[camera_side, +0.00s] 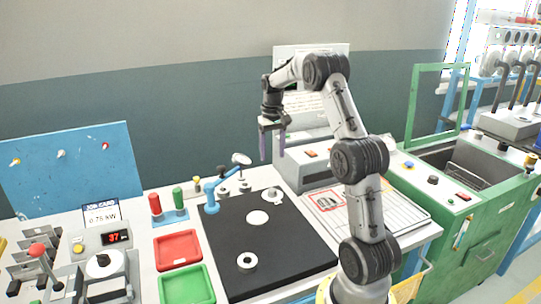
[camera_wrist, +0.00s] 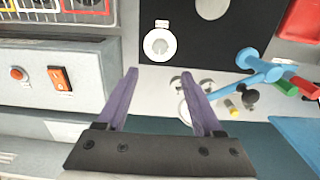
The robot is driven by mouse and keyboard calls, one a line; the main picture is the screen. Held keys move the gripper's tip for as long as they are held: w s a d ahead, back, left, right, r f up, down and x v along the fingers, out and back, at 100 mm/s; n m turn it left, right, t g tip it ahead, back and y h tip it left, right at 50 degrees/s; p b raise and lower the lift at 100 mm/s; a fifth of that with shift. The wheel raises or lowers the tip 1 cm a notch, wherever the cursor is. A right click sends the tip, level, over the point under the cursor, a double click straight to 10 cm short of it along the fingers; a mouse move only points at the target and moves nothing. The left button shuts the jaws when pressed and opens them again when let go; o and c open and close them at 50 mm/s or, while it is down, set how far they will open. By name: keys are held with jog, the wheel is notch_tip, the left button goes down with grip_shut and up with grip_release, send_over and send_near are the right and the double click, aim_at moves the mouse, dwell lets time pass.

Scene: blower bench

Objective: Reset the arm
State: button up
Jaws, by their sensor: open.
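My gripper (camera_side: 272,145) hangs high above the back of the bench in the side view, its two purple fingers pointing down. In the wrist view my gripper (camera_wrist: 160,75) shows its fingers spread apart with nothing between them. It touches nothing that I can see. My arm rises from the front of the bench and bends over toward the left.
Below lies a black mat (camera_side: 220,240) with a white ring (camera_side: 247,262) on it. A blue lamp-like stand (camera_side: 211,195) rises at its back edge. Red (camera_side: 178,250) and green (camera_side: 187,286) trays are left. A grey machine (camera_side: 305,173) stands behind.

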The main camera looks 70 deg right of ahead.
jog(key=w+a+r+n+t+h, duration=0.1)
jog(key=w+a+r+n+t, duration=0.2)
jog(key=a+r, duration=0.75)
jog(key=s+a+r+n, duration=0.1)
jog(key=a+r, duration=0.2)
jog(key=a, duration=0.3)
jog(key=s+a+r+n, duration=0.1)
jog(key=s+a+r, duration=0.15)
jog(key=a, duration=0.45)
jog(key=s+a+n+t, duration=0.2)
jog(key=s+a+n, duration=0.1)
jog(key=s+a, duration=0.55)
jog(key=s+a+f+n+y, duration=0.1)
jog(key=s+a+f, duration=0.2)
jog(key=s+f, duration=0.4)
jog(key=shift+s+a+f+t, duration=0.25)
jog(key=shift+s+a+t, duration=0.1)
jog(key=shift+s, duration=0.25)
